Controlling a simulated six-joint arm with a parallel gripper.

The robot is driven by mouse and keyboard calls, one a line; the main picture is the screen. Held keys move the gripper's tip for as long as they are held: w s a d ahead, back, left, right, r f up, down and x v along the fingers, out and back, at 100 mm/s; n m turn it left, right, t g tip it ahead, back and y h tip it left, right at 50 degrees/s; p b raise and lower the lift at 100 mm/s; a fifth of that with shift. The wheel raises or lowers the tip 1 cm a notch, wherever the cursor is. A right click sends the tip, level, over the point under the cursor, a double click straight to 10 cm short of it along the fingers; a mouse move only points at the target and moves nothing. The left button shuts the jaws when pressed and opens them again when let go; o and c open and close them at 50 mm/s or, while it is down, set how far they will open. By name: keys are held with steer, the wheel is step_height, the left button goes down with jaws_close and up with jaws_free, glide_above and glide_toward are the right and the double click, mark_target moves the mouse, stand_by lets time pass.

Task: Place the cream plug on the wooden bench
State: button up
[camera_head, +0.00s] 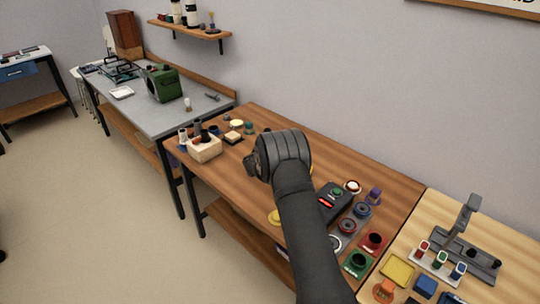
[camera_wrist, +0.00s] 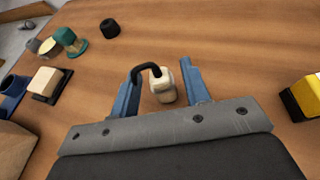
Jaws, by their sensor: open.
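The cream plug (camera_wrist: 163,92) shows in the wrist view, with a black curved cable or hook at its upper left. It sits between the two blue fingers of my gripper (camera_wrist: 161,68), which is open. Bare wood shows around the plug, and it looks to be on or just above the wooden bench (camera_wrist: 235,40). I cannot tell whether a finger touches it. In the head view the wooden bench (camera_head: 375,165) runs across the middle, and my dark arm reaches over it. The arm hides the plug and the fingers there.
A dark green spool-like part (camera_wrist: 70,40) and a black cap (camera_wrist: 110,28) stand beyond the fingers at left. A yellow-and-black block (camera_wrist: 305,97) is at right. A wooden holder (camera_head: 204,148) stands at the bench's left end. Bare wood lies beyond the plug.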

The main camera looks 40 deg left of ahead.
steer(key=v, duration=1.1)
steer(key=shift+s+d, duration=0.15)
steer(key=shift+s, duration=0.2)
steer(key=shift+w, duration=0.1)
steer(key=x, duration=1.1)
steer(key=shift+w+f, duration=0.1)
steer(key=shift+w, duration=0.25)
steer(key=shift+a+r, duration=0.2)
steer(key=shift+r, duration=1.8)
